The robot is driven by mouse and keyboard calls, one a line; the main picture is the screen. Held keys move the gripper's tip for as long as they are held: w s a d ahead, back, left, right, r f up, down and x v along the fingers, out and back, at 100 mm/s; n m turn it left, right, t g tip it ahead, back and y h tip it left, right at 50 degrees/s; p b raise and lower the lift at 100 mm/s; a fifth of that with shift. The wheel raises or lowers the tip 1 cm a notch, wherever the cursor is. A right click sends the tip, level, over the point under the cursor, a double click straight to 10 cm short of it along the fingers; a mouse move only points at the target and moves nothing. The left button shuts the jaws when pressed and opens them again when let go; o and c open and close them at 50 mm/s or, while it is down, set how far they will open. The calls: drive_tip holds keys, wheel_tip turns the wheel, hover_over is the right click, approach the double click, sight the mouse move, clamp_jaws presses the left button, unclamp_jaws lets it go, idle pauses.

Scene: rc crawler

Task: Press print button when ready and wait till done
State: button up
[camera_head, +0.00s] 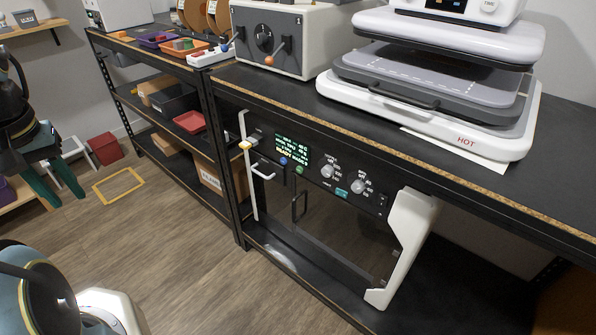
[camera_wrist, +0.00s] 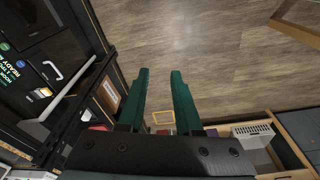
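The printer (camera_head: 330,225) stands on the lower shelf under the bench, with a dark front and white side frames. Its lit display (camera_head: 292,151) shows green and yellow text that seems to include "READY". Beside and below the display are a blue button (camera_head: 283,161), a green button (camera_head: 299,169), two grey knobs and a teal button (camera_head: 342,193). I cannot read which is labelled print. The panel also shows at the left of the wrist view (camera_wrist: 12,70). My gripper (camera_head: 66,176) is at far left, well away from the printer. Its green fingers (camera_wrist: 160,71) are apart and empty.
The black bench (camera_head: 430,155) above the printer holds a white press (camera_head: 440,110) marked HOT and a grey box (camera_head: 290,40) with a lever. A shelf rack with trays stands left. Wooden floor lies clear between my gripper and the printer.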

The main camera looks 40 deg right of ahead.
clamp_jaws()
idle(0.9)
